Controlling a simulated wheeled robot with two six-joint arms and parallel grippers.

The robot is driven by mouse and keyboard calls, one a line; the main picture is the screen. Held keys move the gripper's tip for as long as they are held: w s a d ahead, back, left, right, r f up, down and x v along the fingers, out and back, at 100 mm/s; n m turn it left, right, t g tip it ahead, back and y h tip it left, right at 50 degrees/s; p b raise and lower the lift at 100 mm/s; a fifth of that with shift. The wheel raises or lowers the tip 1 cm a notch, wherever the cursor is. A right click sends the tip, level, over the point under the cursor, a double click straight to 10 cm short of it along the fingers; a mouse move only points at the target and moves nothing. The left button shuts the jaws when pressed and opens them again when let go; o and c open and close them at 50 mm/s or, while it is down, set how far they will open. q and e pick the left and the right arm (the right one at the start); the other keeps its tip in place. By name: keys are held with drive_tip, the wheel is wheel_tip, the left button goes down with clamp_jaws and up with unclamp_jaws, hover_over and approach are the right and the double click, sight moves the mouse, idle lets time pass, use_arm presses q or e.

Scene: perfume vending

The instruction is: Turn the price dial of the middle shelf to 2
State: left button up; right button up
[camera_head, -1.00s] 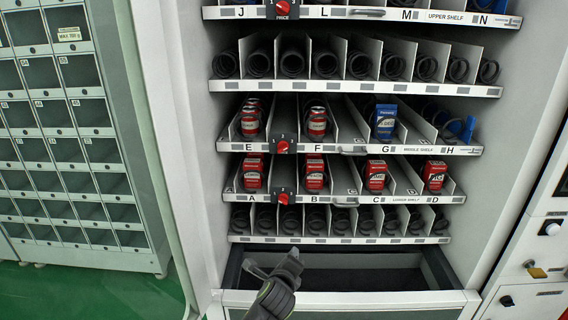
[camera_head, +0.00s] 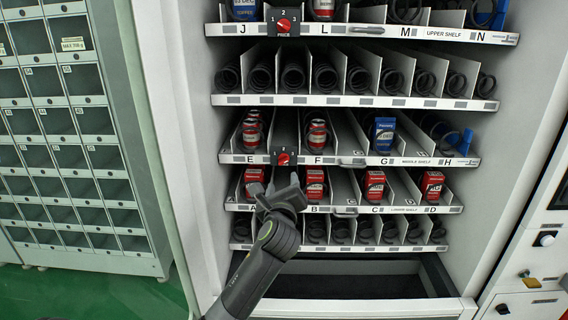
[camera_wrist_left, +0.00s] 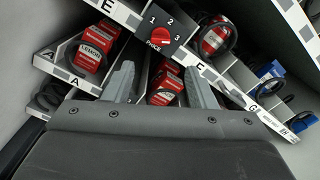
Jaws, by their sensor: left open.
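The middle shelf's price dial (camera_head: 283,158) is a small red knob on a black plate on the shelf's front edge, between labels E and F. In the left wrist view the knob (camera_wrist_left: 160,37) shows with the numbers 1, 2 and 3 around it and PRICE below; I cannot tell surely which number it points to. My left gripper (camera_head: 281,184) is just below the dial, in front of the lower shelf, hiding that shelf's dial. Its two fingers (camera_wrist_left: 160,82) are apart with the knob beyond the gap, not touching it. My right gripper is not in view.
The middle shelf (camera_head: 400,161) and lower shelf (camera_head: 400,210) hold red cans, red boxes and a blue box in lanes. Another red dial (camera_head: 283,25) is on the upper shelf. Shelf fronts jut out around the gripper. An open bin (camera_head: 350,285) lies below.

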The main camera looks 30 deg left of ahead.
sight(284, 160)
use_arm(q)
drive_tip(key=p+x, duration=0.1)
drive_tip(key=x, duration=0.9)
drive_tip(key=shift+w+a+p, duration=0.25)
drive_tip(key=shift+w+p, duration=0.05)
drive_tip(key=c, duration=1)
